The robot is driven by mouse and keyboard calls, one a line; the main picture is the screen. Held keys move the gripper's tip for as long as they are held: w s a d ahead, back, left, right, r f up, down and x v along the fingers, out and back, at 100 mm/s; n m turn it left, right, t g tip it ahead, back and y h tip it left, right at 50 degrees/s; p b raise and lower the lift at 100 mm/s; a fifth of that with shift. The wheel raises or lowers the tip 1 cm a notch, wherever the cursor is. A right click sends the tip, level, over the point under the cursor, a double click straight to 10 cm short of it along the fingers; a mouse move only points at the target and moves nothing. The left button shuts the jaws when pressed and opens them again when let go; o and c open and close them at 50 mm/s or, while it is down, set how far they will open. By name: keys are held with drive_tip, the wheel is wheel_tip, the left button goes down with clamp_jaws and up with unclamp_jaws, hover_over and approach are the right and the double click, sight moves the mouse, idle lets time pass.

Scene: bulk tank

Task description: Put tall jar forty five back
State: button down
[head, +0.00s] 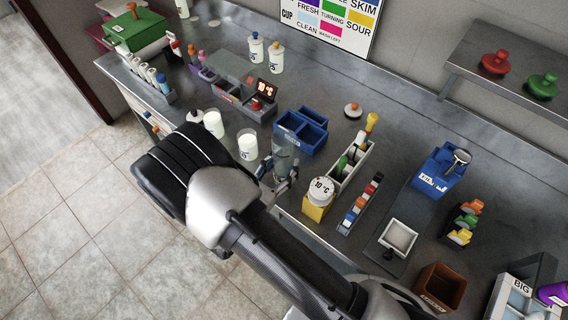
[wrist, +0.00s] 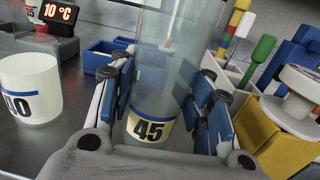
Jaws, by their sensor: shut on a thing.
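The tall jar forty five is a clear jar with a "45" label with a blue band (wrist: 150,128). It stands upright in the middle of the wrist view, its top cut off by the frame. In the head view the tall jar (head: 286,148) shows beyond the end of my arm, in front of the blue two-part bin (head: 290,137). My gripper (head: 279,178) is shut on the jar, with blue-padded fingers on both sides of it in the wrist view (wrist: 165,110). I cannot tell whether the jar's base touches the bench.
A white cup (head: 247,147) labelled "40" (wrist: 25,92) stands left of the jar. A yellow block with a round white dial (head: 319,193) and a rack of coloured sticks (head: 352,160) stand right. A red 10 °C display (head: 266,88) is behind. Free bench lies behind the blue bin.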

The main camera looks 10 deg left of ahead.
drive_tip(key=shift+f, duration=0.2)
drive_tip(key=c, duration=0.8)
unclamp_jaws()
drive_tip(key=shift+c, duration=0.2)
drive_tip(key=shift+r, duration=0.3)
drive_tip(key=p+v, duration=0.1)
drive_tip(key=v, duration=1.1)
drive_tip(key=shift+p, duration=0.3)
drive_tip(key=shift+s+f, duration=0.1)
